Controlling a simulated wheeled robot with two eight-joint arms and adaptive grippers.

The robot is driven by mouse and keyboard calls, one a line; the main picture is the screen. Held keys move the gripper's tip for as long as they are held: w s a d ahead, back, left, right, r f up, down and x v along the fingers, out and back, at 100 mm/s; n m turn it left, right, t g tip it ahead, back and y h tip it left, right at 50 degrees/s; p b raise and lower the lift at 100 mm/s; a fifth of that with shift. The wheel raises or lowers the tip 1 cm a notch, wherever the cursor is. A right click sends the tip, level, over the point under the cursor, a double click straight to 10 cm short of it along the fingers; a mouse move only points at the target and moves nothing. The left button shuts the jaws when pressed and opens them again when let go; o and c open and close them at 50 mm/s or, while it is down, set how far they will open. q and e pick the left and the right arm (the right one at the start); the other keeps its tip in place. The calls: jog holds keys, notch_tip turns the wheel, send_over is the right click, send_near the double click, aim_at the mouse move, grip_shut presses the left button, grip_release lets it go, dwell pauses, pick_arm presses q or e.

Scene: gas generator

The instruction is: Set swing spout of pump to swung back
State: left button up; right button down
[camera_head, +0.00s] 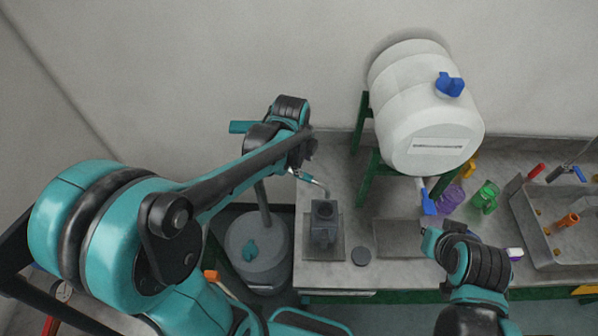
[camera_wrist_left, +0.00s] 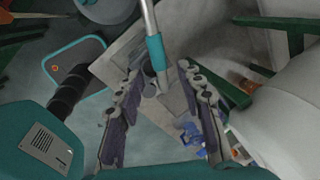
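The pump (camera_head: 323,228) is a dark grey block on a plate at the left end of the bench in the head view. Its swing spout (camera_head: 318,184) is a thin curved silver tube with a teal band, reaching up and left towards my left gripper (camera_head: 305,155). In the left wrist view, the silver spout (camera_wrist_left: 149,18) with its teal band runs down the picture between the two fingertips of my left gripper (camera_wrist_left: 160,70). These fingers are spread apart and appear not to touch the tube. Depth between them is unclear. My right gripper's fingers are not visible beyond its wrist.
A white tank (camera_head: 425,110) on a green stand is right of the pump. A lidded grey container (camera_head: 257,258) stands left of the bench. Purple and green mugs (camera_head: 484,198) and a metal sink (camera_head: 540,235) are at the right.

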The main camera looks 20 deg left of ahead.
aim_at(304, 177)
pick_arm(q)
jog(key=x, duration=0.7)
jog(key=shift+s+a, duration=0.1)
jog(key=shift+a+f, duration=0.1)
jog(key=shift+f, duration=0.35)
jog(key=shift+c, duration=0.3)
grip_shut()
